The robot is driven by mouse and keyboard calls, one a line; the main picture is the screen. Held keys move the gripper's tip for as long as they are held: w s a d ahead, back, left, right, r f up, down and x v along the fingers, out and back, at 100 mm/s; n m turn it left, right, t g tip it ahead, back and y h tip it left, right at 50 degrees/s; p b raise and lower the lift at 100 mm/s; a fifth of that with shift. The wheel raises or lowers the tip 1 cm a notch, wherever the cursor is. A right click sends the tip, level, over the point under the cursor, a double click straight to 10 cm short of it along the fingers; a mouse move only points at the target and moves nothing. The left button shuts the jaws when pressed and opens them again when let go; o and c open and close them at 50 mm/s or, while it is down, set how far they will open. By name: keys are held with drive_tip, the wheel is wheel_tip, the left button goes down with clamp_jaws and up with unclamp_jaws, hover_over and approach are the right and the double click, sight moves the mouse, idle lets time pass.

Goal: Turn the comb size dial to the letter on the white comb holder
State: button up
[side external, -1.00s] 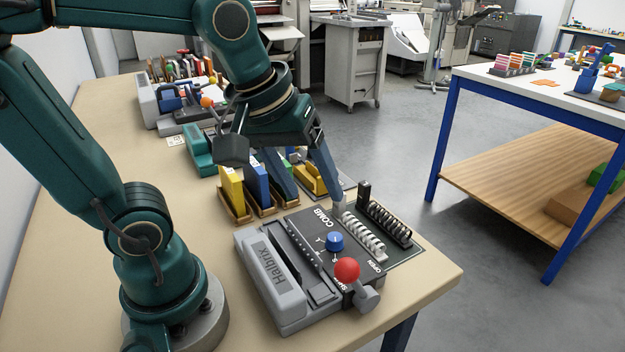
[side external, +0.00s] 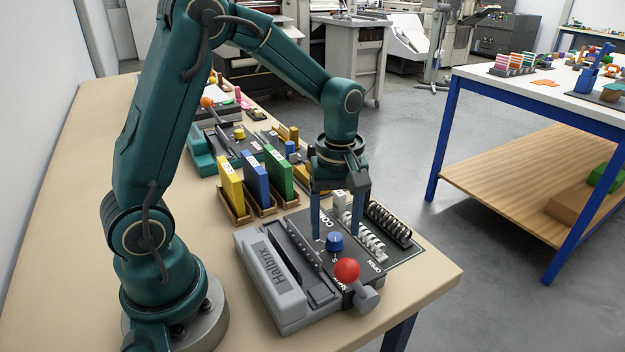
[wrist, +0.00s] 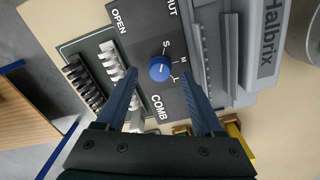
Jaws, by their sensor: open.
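The blue comb size dial (side external: 335,241) sits on the dark panel of the comb binder (side external: 270,280). In the wrist view the dial (wrist: 159,68) has a pale mark on top and the letters S, M and one less clear letter around its right side. My gripper (side external: 337,234) points down, open, its fingers on either side of the dial; I cannot tell whether they touch it. The wrist view shows the gripper (wrist: 159,74) empty. The white comb holder (side external: 339,203) stands behind the fingers beside a white comb (side external: 364,238). Its letter is not readable.
A red-knobbed lever (side external: 346,270) stands close in front of the dial. A black comb (side external: 390,223) lies right of the white one. Yellow (side external: 230,185), blue (side external: 255,182) and green (side external: 279,174) upright pieces stand in wooden holders behind the binder.

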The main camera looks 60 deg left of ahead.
drive_tip(key=shift+f, duration=0.9)
clamp_jaws()
drive_tip(key=shift+m, duration=0.3)
drive_tip(key=m, duration=1.1)
drive_tip(key=shift+m, duration=0.3)
